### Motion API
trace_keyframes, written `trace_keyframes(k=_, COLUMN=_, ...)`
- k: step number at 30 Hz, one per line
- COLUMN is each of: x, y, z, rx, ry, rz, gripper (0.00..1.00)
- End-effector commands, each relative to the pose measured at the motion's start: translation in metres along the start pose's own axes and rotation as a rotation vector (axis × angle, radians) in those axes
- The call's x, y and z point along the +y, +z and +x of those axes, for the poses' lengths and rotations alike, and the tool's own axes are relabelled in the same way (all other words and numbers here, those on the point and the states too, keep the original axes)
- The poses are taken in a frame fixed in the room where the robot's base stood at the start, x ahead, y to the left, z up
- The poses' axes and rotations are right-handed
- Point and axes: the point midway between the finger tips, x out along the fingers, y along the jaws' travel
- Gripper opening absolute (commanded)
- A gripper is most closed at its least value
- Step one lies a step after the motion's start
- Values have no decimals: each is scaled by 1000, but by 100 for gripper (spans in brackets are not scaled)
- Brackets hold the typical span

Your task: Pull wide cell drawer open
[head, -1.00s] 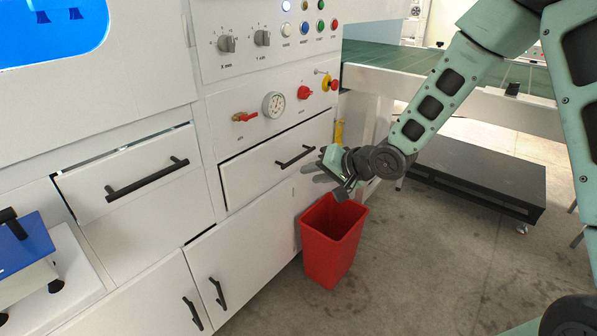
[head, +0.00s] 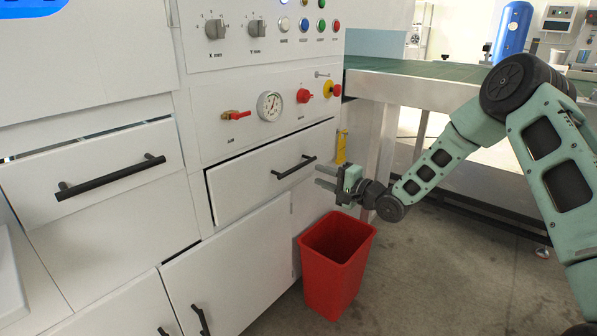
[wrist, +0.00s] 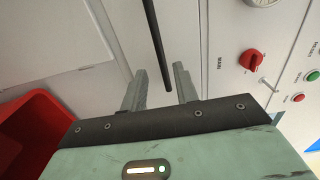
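A white drawer front (head: 240,190) with a black bar handle (head: 293,168) sits below the gauge panel; a dark gap runs along its top edge. A second white drawer (head: 40,190) with a longer black handle (head: 110,178) is at left. No label shows which is the wide cell drawer. My gripper (head: 320,176) is open and empty, just right of the nearer handle's right end. In the wrist view, the black handle (wrist: 155,35) runs down to between the two spread fingertips (wrist: 160,75). I see no contact with it.
A red bin (head: 335,270) stands on the floor below my gripper. Cabinet doors (head: 235,265) with black handles are under the drawers. Red knobs (head: 303,96) and a gauge (head: 270,106) are above. A green-topped conveyor (head: 420,80) is behind; open floor lies right of the bin.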

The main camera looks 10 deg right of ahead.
Motion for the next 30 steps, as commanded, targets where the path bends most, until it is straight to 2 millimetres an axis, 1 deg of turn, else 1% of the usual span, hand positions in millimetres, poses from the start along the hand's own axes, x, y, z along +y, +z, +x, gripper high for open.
trace_keyframes(k=1, x=2, y=2, z=12, rx=-3, ry=-3, rz=-1, gripper=30)
trace_keyframes(k=6, x=2, y=1, z=46, rx=-2, ry=-1, rz=-1, gripper=30)
trace_keyframes(k=9, x=2, y=1, z=64, rx=-2, ry=-1, rz=-2, gripper=30)
trace_keyframes(k=12, x=2, y=0, z=77, rx=0, ry=0, rz=-1, gripper=30)
trace_keyframes(k=15, x=1, y=1, z=86, rx=-1, ry=-1, rz=-1, gripper=30)
trace_keyframes(k=18, x=1, y=0, z=90, rx=0, ry=1, rz=0, gripper=30)
trace_keyframes(k=26, x=0, y=0, z=92, rx=0, ry=1, rz=0, gripper=30)
trace_keyframes(k=27, x=0, y=0, z=92, rx=0, ry=1, rz=0, gripper=27)
trace_keyframes(k=29, x=0, y=0, z=92, rx=0, ry=1, rz=0, gripper=10)
trace_keyframes(k=30, x=0, y=0, z=92, rx=0, ry=1, rz=0, gripper=0)
